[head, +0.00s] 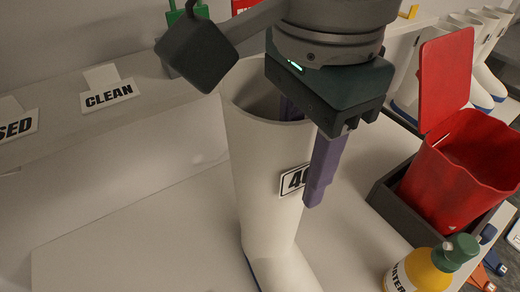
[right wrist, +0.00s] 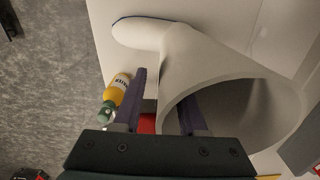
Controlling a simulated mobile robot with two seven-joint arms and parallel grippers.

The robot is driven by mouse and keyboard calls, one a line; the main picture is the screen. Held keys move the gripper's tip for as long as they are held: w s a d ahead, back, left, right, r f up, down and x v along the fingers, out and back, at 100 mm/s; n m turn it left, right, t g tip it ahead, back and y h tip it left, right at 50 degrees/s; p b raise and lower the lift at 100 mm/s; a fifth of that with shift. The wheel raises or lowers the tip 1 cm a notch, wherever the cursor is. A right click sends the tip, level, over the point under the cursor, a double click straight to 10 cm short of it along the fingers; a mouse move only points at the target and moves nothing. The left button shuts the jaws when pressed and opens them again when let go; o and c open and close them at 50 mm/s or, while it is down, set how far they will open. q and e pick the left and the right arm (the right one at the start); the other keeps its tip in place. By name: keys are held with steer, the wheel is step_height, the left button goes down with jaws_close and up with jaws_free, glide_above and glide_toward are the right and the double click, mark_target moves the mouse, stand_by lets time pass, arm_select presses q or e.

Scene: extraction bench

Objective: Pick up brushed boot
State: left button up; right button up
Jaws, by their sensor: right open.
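The boot (head: 262,190) is tall, white and upright on the pale bench, with a number label (head: 294,180) partly covered on its shaft. Its toe points to the lower right of the head view. My right gripper (head: 302,150) is open at the boot's top rim. One purple finger hangs outside the shaft, beside the label; the other goes down into the opening and is mostly hidden. In the right wrist view the boot (right wrist: 212,62) shows its wide opening, with one finger over it and one outside. I cannot tell whether either finger touches the wall. My left gripper is not in view.
A red bin (head: 458,165) with a raised lid stands in a dark tray (head: 378,198) to the right. A yellow WATER bottle (head: 425,268) is in front of it. Other white boots (head: 487,75) stand at the back right. A CLEAN sign (head: 109,95) is on the left ledge.

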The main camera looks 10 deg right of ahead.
jaws_close()
stand_by(0.3)
stand_by(1.1)
